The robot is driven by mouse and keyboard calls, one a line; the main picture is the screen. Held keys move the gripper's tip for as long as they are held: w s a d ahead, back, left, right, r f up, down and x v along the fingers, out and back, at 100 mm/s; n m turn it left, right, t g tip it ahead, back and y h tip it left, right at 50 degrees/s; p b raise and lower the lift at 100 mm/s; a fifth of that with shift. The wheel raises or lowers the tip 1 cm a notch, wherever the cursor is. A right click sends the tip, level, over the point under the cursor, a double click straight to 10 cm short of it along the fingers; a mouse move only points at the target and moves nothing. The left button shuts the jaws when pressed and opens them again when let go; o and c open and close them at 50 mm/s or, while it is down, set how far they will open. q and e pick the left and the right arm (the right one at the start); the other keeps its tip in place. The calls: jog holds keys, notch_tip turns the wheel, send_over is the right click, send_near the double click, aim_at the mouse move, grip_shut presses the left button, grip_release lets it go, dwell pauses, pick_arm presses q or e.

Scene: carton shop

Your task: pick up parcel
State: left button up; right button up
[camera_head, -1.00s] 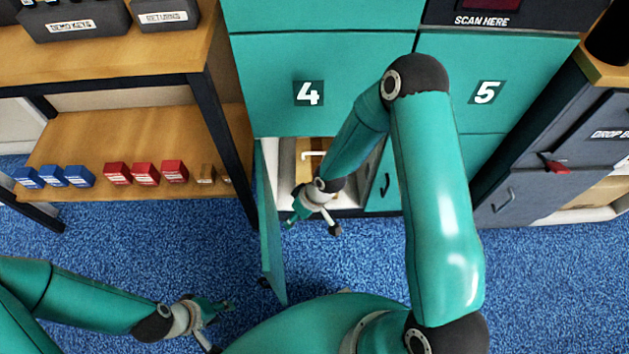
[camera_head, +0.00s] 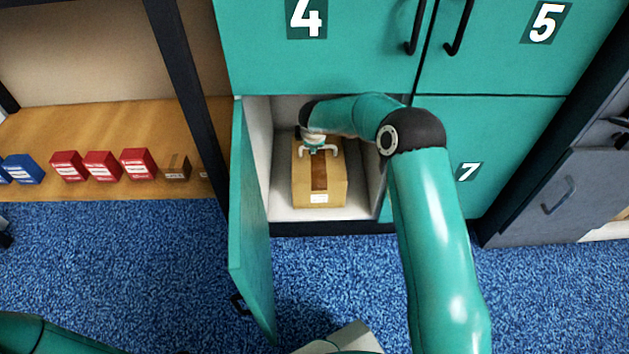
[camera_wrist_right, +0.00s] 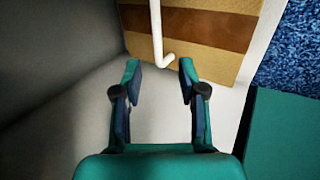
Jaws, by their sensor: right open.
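The parcel (camera_head: 333,190) is a tan cardboard box with a brown tape strip and a small white label. It sits on the floor of the open locker compartment (camera_head: 282,206) below door 4. A white handle (camera_head: 333,152) stands on its top. My right arm reaches into the compartment above the parcel's rear, and its fingers are hard to make out in the head view. In the right wrist view my right gripper (camera_wrist_right: 158,66) is open and empty, with the white handle (camera_wrist_right: 157,30) just beyond its fingertips and the parcel (camera_wrist_right: 215,50) behind. My left gripper is out of view.
The teal locker door (camera_head: 250,220) hangs open on the left of the compartment. A wooden shelf (camera_head: 90,184) with blue, red and brown small boxes stands further left. Closed door 7 (camera_head: 480,150) is on the right. Blue carpet lies in front.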

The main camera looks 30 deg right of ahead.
jog(key=shift+x, duration=0.85)
jog(key=shift+d+x, duration=0.15)
jog(key=shift+x, duration=1.35)
jog(key=shift+d+x, duration=0.15)
jog(key=shift+x, duration=1.4)
jog(key=shift+r, duration=0.15)
grip_shut()
jog(key=shift+w+r, duration=0.1)
jog(key=shift+r, duration=0.1)
